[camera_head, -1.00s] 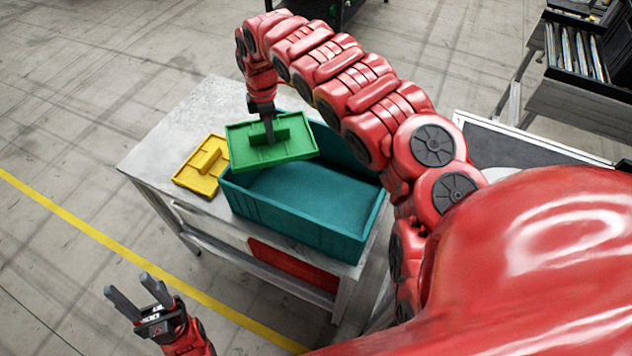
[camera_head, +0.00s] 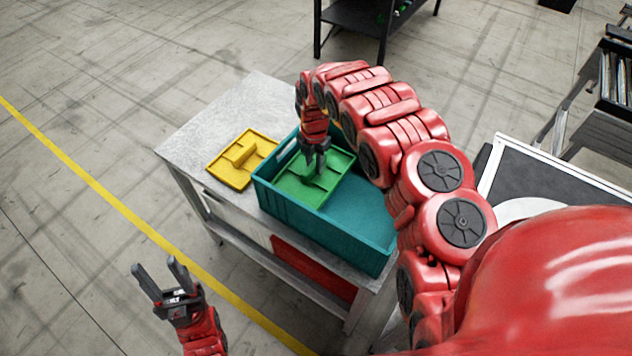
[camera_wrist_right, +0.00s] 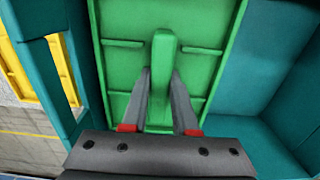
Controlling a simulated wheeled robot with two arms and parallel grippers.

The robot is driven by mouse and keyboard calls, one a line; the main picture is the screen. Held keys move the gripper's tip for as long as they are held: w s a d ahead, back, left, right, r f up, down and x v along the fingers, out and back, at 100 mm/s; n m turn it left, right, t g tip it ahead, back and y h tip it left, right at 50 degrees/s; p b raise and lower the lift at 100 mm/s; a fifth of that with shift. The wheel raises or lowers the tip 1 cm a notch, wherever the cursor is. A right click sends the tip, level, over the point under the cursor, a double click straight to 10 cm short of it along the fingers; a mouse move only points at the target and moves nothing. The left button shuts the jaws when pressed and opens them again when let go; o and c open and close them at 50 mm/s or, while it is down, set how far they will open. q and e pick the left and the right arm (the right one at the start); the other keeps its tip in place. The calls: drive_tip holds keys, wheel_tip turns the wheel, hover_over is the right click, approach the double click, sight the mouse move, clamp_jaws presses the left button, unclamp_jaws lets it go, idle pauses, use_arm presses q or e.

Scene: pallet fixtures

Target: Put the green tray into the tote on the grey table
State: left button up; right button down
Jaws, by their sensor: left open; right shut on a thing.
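The green tray (camera_head: 300,190) is inside the teal tote (camera_head: 330,234), at its left end in the head view. The tote stands on the grey table (camera_head: 215,125). My right gripper (camera_head: 315,170) is over the tray and shut on its raised middle handle. In the right wrist view the fingers (camera_wrist_right: 160,105) straddle the handle of the green tray (camera_wrist_right: 120,65), with the teal tote (camera_wrist_right: 262,85) wall and floor beside it. Whether the tray touches the tote floor I cannot tell. My left gripper (camera_head: 160,283) is open and empty, away from the table at the lower left.
A yellow tray (camera_head: 240,163) lies on the table just left of the tote. The right part of the tote floor is bare. A black shelf stand (camera_head: 365,25) is at the back, and a rack (camera_head: 610,90) is at the far right.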

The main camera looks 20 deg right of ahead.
sight(315, 179)
drive_tip(key=shift+a+f+p, duration=0.1)
drive_tip(key=shift+f+p, duration=0.55)
drive_tip(key=shift+f, duration=2.85)
drive_tip(key=shift+f, duration=0.2)
drive_tip(key=c, duration=0.7)
unclamp_jaws()
